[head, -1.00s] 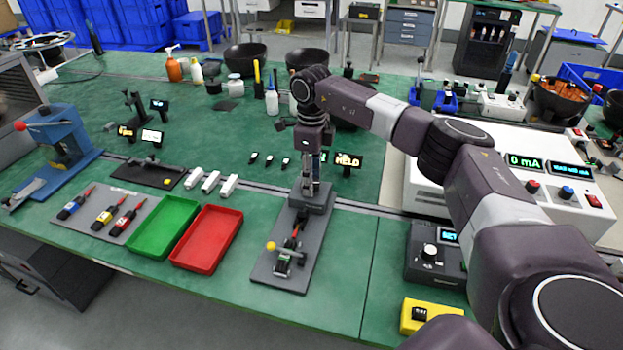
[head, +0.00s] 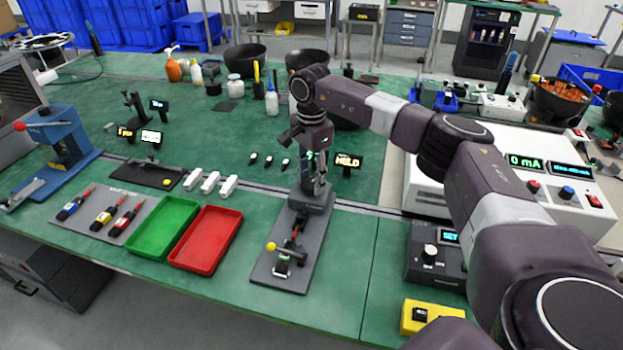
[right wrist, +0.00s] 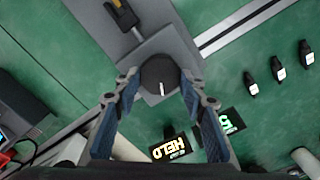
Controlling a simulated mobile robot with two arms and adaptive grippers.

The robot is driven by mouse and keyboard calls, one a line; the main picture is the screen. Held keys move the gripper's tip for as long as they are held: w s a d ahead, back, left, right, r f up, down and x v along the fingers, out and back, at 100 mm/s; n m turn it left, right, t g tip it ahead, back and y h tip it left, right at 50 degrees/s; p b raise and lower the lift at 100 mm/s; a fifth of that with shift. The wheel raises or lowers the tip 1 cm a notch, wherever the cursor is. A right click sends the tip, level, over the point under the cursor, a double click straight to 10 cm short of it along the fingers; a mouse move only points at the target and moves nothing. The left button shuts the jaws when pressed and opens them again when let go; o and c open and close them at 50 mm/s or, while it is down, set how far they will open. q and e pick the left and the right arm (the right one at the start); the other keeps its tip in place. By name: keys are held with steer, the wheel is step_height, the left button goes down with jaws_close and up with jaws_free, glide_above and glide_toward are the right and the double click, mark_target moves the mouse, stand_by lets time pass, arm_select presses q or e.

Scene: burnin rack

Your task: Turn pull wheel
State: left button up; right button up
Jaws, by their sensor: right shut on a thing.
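The pull wheel (right wrist: 158,76) is a round dark knob with a white mark, on the raised grey block at the far end of a grey fixture (head: 310,235). In the right wrist view it sits between the fingertips of my right gripper (right wrist: 159,78), which is shut on it. In the head view my right gripper (head: 316,186) points down over that block and hides the wheel. A toggle clamp with a yellow ball (head: 271,246) sits at the fixture's near end. My left gripper is not in view.
A small display reading HELD (head: 347,161) stands behind the fixture, right of my gripper. A red tray (head: 207,240) and a green tray (head: 163,228) lie to the left. A white instrument (head: 530,175) and a dark control box (head: 432,255) stand to the right.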

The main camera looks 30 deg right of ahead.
mark_target(311, 182)
steer(key=shift+w+r+n, duration=0.1)
steer(key=shift+w+n, duration=0.05)
steer(key=shift+n, duration=2.15)
steer(key=o, duration=1.2)
steer(key=shift+c, duration=0.2)
step_height(311, 182, up, 12)
